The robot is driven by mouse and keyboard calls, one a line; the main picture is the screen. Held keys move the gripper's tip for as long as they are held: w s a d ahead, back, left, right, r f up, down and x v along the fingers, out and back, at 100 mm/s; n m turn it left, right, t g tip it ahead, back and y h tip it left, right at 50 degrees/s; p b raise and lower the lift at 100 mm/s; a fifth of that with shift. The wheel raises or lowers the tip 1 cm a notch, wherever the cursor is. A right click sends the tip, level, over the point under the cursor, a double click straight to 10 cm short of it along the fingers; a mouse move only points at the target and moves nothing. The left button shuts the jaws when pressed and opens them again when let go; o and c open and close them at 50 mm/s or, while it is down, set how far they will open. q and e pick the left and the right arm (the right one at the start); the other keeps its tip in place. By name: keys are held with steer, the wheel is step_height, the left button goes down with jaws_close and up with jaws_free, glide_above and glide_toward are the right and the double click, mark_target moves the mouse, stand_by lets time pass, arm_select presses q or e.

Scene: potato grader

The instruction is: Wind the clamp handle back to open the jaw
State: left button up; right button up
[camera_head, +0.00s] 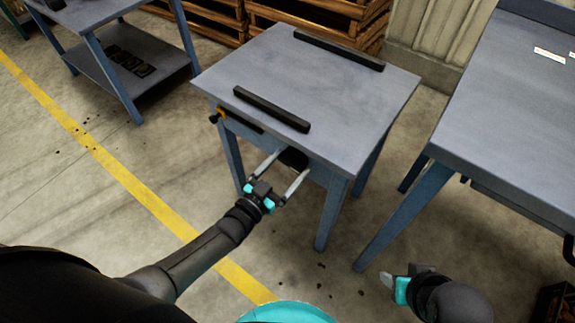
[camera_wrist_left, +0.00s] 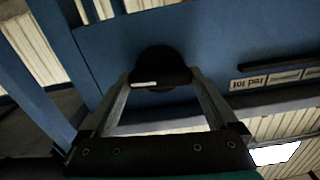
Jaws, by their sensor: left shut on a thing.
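The clamp handle appears to be the dark round knob (camera_head: 293,158) on the front of the blue-legged table; it shows larger in the left wrist view (camera_wrist_left: 158,62). My left gripper (camera_head: 291,163) is shut on this knob, one finger at each side; its fingers also show in the left wrist view (camera_wrist_left: 162,88). Two parallel black bars lie on the table top, a near one (camera_head: 271,108) and a far one (camera_head: 338,50), with a wide gap between them; they look like the jaw. My right gripper (camera_head: 395,284) is low at the right, away from the table; its opening is unclear.
The grey table top (camera_head: 330,100) is otherwise bare. A larger grey bench (camera_head: 500,120) stands at right, a shelved table (camera_head: 120,60) at back left, wooden crates (camera_head: 310,18) behind.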

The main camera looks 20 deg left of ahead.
arm_select(q)
steer(key=shift+n, duration=0.3)
arm_select(e)
steer(key=shift+f, duration=0.15)
arm_select(q)
steer(key=o, duration=1)
arm_select(e)
steer(key=shift+r, duration=0.2)
arm_select(q)
steer(key=shift+s+a, duration=0.2)
steer(key=shift+s, duration=0.35)
steer(key=p+v, duration=0.4)
steer(key=v, duration=1)
arm_select(e)
step_height(320, 180, down, 8)
steer(key=s+g, duration=0.1)
steer(key=s, duration=0.1)
steer(key=shift+d+f, duration=0.1)
